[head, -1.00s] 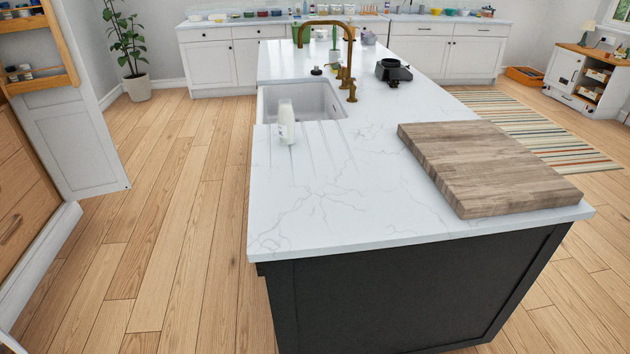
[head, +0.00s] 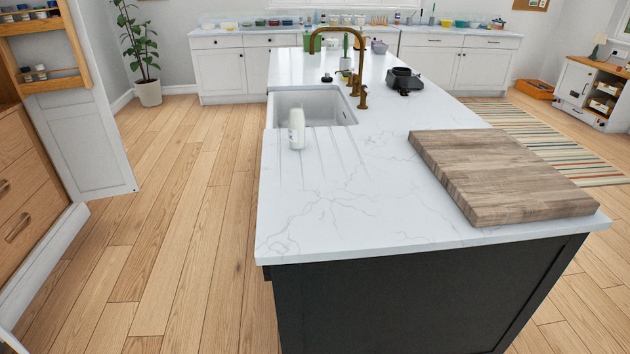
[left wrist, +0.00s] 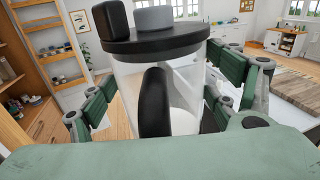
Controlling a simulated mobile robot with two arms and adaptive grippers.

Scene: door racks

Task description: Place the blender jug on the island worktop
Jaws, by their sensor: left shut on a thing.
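The blender jug (left wrist: 185,85) fills the middle of the left wrist view, with a clear body, a dark lid and a black handle toward the camera. My left gripper (left wrist: 160,98) has its green fingers on both sides of the jug and is shut on it. The jug and both grippers are outside the head view. The island worktop (head: 330,205) is white veined stone and lies ahead in the head view. Its near half has bare room between the sink and the front edge.
A thick wooden board (head: 500,175) lies on the worktop's right side. A white bottle (head: 297,130) stands by the sink (head: 310,105). A brass tap (head: 362,75) and a black appliance base (head: 403,80) are farther back. An open cabinet door (head: 85,130) stands at left.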

